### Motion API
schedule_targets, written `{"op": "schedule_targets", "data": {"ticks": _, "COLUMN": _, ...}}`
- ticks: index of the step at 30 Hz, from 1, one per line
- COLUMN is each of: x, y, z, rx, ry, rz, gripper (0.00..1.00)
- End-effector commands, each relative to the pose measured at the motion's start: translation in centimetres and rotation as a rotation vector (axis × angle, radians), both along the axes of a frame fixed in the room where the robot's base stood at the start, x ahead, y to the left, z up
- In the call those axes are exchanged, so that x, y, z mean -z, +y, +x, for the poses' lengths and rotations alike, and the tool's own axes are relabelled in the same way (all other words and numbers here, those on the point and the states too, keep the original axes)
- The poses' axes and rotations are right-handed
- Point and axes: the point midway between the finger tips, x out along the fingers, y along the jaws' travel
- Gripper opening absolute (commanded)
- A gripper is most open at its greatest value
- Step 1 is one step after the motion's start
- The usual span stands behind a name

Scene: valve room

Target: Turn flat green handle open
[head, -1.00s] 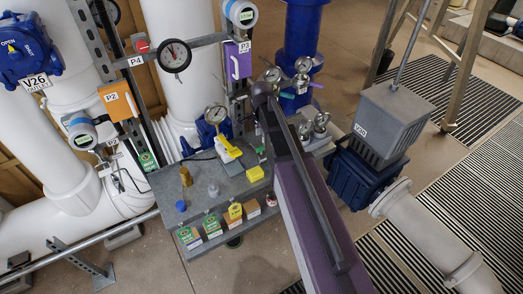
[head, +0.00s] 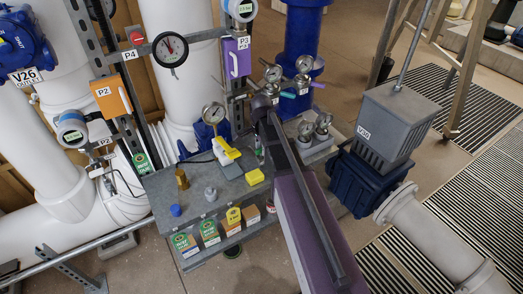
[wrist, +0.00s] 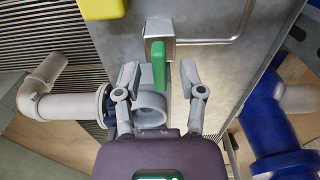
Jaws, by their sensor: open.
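The flat green handle (wrist: 159,63) shows in the wrist view, standing upright in front of a metal block fitting (wrist: 160,32) on a grey plate. My gripper (wrist: 160,78) is open, with one finger on each side of the handle. The handle's lower end lies between the fingertips in the picture, with a gap on both sides. I cannot tell whether the tips reach its depth. In the head view my arm hides the gripper, and I cannot make out the handle for certain there.
In the wrist view, a yellow block (wrist: 101,8) is at upper left, a thin metal pipe at upper right and a blue pipe (wrist: 272,120) at right. In the head view, a grey bench (head: 215,205) holds several small items.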

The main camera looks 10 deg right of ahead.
Motion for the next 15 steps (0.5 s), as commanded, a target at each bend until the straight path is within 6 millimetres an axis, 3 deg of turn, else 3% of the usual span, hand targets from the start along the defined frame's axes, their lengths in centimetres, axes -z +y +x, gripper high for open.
{"op": "schedule_targets", "data": {"ticks": 10, "x": 0.05, "y": 0.02, "z": -0.01, "rx": 0.000, "ry": 0.000, "rz": 0.000, "gripper": 0.48}}
{"op": "schedule_targets", "data": {"ticks": 15, "x": 0.05, "y": 0.01, "z": 0.01, "rx": 0.000, "ry": 0.000, "rz": 0.000, "gripper": 0.00}}
